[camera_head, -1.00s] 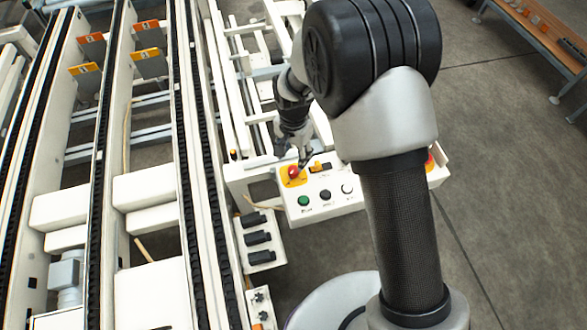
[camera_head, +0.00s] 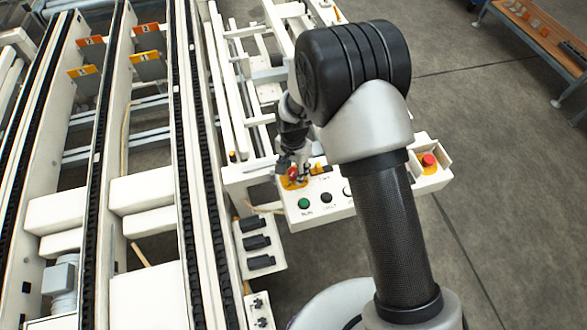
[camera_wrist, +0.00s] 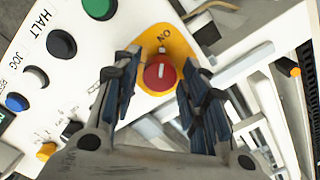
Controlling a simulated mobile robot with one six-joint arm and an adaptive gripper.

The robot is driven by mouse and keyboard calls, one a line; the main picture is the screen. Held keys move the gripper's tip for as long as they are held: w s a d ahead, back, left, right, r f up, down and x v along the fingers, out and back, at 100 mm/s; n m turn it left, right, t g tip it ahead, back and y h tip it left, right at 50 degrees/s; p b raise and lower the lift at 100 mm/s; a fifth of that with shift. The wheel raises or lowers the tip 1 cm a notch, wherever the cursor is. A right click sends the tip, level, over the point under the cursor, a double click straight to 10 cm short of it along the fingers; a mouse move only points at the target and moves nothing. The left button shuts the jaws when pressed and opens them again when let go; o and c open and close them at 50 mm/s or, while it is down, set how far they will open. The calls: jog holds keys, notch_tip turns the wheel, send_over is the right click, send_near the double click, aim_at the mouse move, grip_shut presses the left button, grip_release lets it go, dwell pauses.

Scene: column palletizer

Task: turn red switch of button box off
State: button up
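The red switch (camera_wrist: 159,74) is a round red knob on a yellow plate (camera_wrist: 172,45) marked ON, on the white button box (camera_head: 318,210). It also shows in the head view (camera_head: 293,173), partly covered by my gripper (camera_head: 295,166). In the wrist view my gripper (camera_wrist: 161,62) is open, with one dark finger on each side of the red knob. A gap shows between the left finger and the knob. The right finger is close to it, and I cannot tell whether it touches.
A green button (camera_head: 304,202), a black button (camera_head: 326,198) and a pale one sit on the same box. Another red button on yellow (camera_head: 429,160) is at the box's right end. White conveyor frames with dark chains (camera_head: 186,150) fill the left.

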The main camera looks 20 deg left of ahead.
jog(key=c, duration=0.7)
jog(key=shift+c, duration=0.2)
jog(key=shift+n, duration=0.4)
jog(key=n, duration=0.3)
jog(key=shift+n+p, duration=0.3)
jog(key=shift+n, duration=0.1)
jog(key=n, duration=0.9)
jog(key=shift+p, duration=0.35)
jog(key=n, duration=0.4)
jog(key=shift+n, duration=0.3)
